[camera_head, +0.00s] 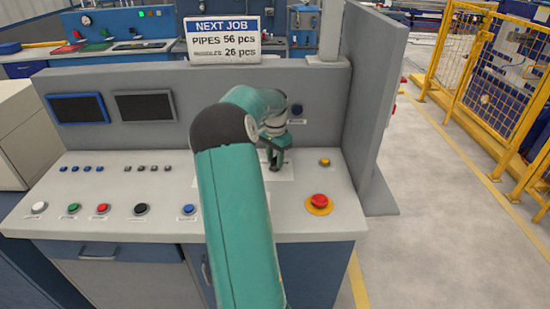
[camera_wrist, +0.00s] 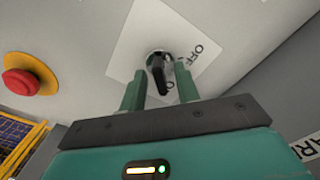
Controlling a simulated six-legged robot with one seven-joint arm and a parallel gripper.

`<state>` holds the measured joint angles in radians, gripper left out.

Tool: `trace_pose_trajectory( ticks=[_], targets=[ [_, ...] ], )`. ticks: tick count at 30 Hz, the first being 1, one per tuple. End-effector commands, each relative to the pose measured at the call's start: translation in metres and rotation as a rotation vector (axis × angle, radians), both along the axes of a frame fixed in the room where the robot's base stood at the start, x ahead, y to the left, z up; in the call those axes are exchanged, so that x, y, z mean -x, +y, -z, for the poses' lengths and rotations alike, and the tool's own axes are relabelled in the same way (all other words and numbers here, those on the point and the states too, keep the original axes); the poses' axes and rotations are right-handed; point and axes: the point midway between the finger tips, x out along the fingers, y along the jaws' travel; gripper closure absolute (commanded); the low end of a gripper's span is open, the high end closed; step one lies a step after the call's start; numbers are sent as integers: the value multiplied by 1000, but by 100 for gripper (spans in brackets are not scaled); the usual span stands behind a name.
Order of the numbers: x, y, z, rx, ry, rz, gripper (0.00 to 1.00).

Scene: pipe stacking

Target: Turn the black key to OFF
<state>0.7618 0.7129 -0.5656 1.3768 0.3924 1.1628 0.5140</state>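The black key (camera_wrist: 158,72) sits on a white label plate (camera_wrist: 128,45) on the panel in the wrist view. Its grip points down in that picture, toward a partly hidden label starting with "O". The word OFF is printed to the right of the key. My gripper (camera_wrist: 160,70) has its two green fingers on either side of the key, with visible gaps, so it is open and not clamped on it. In the head view my gripper (camera_head: 275,158) is low over the right part of the console; the key is not clearly distinguishable there.
A red emergency button on a yellow base (camera_head: 319,203) is right of my gripper, with a small yellow button (camera_head: 324,162) behind it. The upright back panel (camera_head: 180,110) rises behind. A tall grey side wall (camera_head: 365,100) stands at right. Several push buttons line the console's left.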

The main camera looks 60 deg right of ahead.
Motion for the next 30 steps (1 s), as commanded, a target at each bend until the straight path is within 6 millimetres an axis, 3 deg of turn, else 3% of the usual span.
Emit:
trace_pose_trajectory(
  ticks=[5, 10, 20, 30],
  targets=[
    [0, 0, 0, 0, 0, 0, 68],
    [0, 0, 0, 0, 0, 0, 100],
    [0, 0, -1, 0, 0, -17, 100],
    [0, 0, -1, 0, -1, -175, 100]
  ],
)
